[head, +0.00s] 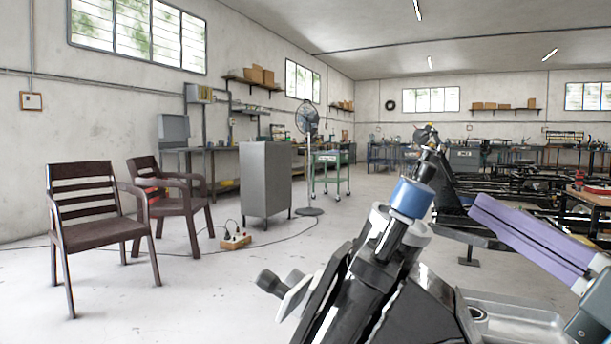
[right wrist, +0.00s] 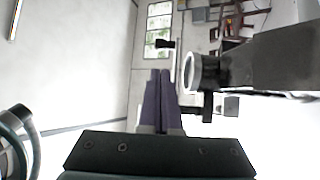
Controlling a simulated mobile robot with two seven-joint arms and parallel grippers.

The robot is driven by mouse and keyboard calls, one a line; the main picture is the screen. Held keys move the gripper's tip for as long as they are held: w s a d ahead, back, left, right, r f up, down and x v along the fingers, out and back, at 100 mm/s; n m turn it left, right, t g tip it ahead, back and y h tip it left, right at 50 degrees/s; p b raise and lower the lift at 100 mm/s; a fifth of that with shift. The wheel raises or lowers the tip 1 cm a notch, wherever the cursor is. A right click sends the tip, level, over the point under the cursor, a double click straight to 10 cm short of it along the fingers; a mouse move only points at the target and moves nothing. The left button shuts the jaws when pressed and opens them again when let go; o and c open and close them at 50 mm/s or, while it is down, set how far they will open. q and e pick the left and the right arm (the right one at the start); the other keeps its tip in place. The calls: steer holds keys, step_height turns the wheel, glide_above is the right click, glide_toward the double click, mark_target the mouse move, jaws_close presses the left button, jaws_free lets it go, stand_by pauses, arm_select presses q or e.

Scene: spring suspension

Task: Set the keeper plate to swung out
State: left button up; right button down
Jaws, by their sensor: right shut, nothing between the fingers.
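A black and silver spring suspension fixture (head: 375,265) stands tilted in the foreground, with a blue collar (head: 411,198) near its top. A small pale plate (head: 297,298) with a black knob (head: 269,282) sticks out at its lower left; I cannot tell for certain that this is the keeper plate. My right gripper (head: 479,207) has purple fingers, shut and empty, to the right of the blue collar and apart from it. In the right wrist view its fingers (right wrist: 160,75) point up, left of a silver ring (right wrist: 193,72) on a dark body. My left gripper is not in view.
A grey metal tray (head: 520,322) lies at the lower right, below my right gripper. Two brown chairs (head: 95,220), a grey cabinet (head: 267,180) and a fan (head: 307,120) stand farther off. The floor at left is mostly clear, with a cable and power strip (head: 236,242).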

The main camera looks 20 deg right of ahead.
mark_target(423, 173)
steer(key=x, duration=1)
steer(key=shift+m+h+p, duration=0.3)
steer(key=shift+h+p, duration=0.05)
steer(key=shift+h, duration=0.05)
